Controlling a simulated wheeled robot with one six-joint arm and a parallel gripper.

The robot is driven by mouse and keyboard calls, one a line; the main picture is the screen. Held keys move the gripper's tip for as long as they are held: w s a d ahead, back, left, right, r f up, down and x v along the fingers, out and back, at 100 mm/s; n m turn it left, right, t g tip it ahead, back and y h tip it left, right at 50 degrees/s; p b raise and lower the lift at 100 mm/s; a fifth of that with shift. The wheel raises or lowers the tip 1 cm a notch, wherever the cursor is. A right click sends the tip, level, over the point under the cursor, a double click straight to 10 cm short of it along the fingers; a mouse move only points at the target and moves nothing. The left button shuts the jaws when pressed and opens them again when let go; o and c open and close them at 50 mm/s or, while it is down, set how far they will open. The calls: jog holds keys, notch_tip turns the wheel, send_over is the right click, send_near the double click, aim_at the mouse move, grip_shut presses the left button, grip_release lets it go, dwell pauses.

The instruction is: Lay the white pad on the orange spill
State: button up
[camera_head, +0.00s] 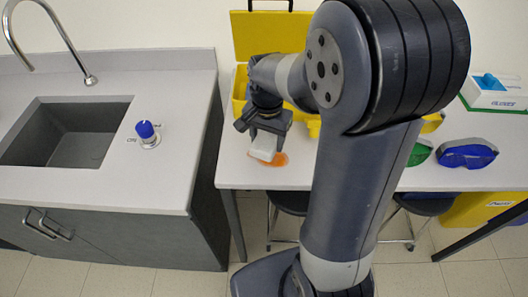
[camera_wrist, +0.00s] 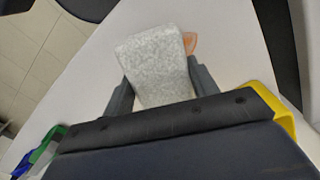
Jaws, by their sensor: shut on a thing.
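The white pad (camera_head: 263,147) is held between the fingers of my gripper (camera_head: 263,137), over the front left part of the white table. In the wrist view the pad (camera_wrist: 158,65) fills the space between my gripper's two fingers (camera_wrist: 160,88). The orange spill (camera_head: 277,160) lies on the table under and just right of the pad in the head view. In the wrist view a part of the spill (camera_wrist: 190,42) shows past the pad's right edge; the rest is hidden. I cannot tell whether the pad touches the table.
An open yellow case (camera_head: 270,35) stands behind my gripper. Green goggles (camera_head: 420,153) and blue goggles (camera_head: 467,154) lie to the right, with a glove box (camera_head: 495,92) farther back. A counter with a sink (camera_head: 68,135) and blue-knobbed valve (camera_head: 146,132) is left, across a gap.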

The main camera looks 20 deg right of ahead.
aim_at(267, 139)
jog(key=shift+f, duration=2.4)
jog(key=shift+f, duration=0.15)
jog(key=o, duration=1)
jog(key=shift+c, duration=0.2)
notch_tip(267, 139, up, 12)
jog(key=shift+r, duration=0.15)
